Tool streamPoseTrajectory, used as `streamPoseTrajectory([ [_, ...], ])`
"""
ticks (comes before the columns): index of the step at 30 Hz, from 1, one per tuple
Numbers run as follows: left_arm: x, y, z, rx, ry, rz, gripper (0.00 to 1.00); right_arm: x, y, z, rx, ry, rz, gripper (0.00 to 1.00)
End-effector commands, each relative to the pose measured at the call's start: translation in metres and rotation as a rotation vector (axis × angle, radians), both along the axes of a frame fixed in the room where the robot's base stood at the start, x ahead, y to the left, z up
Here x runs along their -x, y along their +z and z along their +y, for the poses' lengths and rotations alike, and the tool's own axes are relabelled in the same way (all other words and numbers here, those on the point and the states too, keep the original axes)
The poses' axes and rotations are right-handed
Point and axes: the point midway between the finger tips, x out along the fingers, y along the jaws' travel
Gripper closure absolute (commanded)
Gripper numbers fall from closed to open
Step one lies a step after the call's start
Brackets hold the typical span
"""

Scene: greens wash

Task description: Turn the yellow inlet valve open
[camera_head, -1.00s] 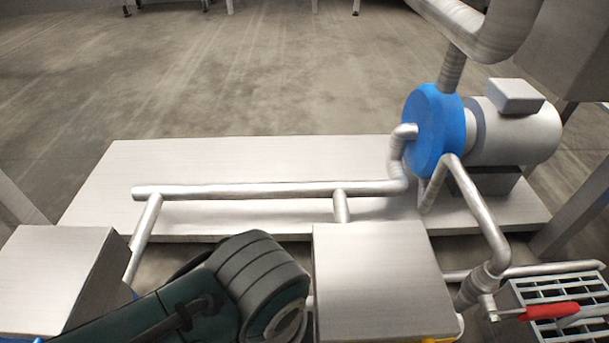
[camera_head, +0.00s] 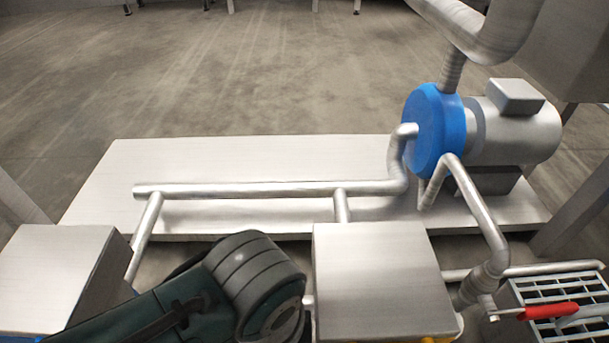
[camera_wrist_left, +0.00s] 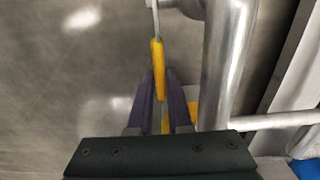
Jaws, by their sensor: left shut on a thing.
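The yellow inlet valve handle (camera_wrist_left: 157,62) is a narrow yellow lever on a thin metal stem beside a vertical steel pipe (camera_wrist_left: 224,62) in the left wrist view. My left gripper (camera_wrist_left: 161,84) has its two dark fingers closed on the lower part of the lever, one on each side. In the head view my left arm comes in from the bottom left, and its gripper is out of the picture. My right gripper shows in neither view.
A red-handled valve (camera_head: 548,311) sits by a metal grate (camera_head: 560,287) at the lower right. A blue pump (camera_head: 434,130) with steel pipes stands on a pale plinth (camera_head: 250,150). A steel box (camera_head: 380,275) is right of my arm. Open floor lies behind.

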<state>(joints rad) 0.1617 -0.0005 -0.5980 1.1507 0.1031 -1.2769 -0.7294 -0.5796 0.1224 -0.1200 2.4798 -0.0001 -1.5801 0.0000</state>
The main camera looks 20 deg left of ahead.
Motion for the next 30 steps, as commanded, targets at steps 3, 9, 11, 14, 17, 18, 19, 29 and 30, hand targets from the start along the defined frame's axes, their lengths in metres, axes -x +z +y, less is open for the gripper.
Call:
streamPoseTrajectory([
  [3, 0.003, 0.013, 0.004, 0.062, 0.001, -0.012, 1.0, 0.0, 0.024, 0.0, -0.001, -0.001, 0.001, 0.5],
  [9, 0.005, 0.025, 0.013, 0.262, 0.002, -0.072, 1.0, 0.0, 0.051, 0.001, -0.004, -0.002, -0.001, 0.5],
  [11, 0.005, 0.027, 0.015, 0.313, 0.002, -0.088, 1.0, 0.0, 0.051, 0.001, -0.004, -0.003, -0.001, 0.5],
  [14, 0.006, 0.028, 0.019, 0.382, 0.002, -0.109, 1.0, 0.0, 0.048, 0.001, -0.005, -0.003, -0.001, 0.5],
  [17, 0.006, 0.031, 0.021, 0.431, 0.001, -0.124, 1.0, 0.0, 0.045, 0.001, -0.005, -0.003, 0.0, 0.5],
  [18, 0.006, 0.032, 0.021, 0.444, 0.001, -0.128, 1.0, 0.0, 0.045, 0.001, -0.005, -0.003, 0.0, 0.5],
  [19, 0.006, 0.033, 0.022, 0.451, 0.0, -0.13, 1.0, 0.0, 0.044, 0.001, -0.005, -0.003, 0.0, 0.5],
  [29, 0.006, 0.035, 0.021, 0.464, 0.001, -0.134, 1.0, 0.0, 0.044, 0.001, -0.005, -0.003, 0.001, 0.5],
  [30, 0.006, 0.035, 0.021, 0.464, 0.002, -0.134, 0.82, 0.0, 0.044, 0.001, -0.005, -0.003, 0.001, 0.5],
])
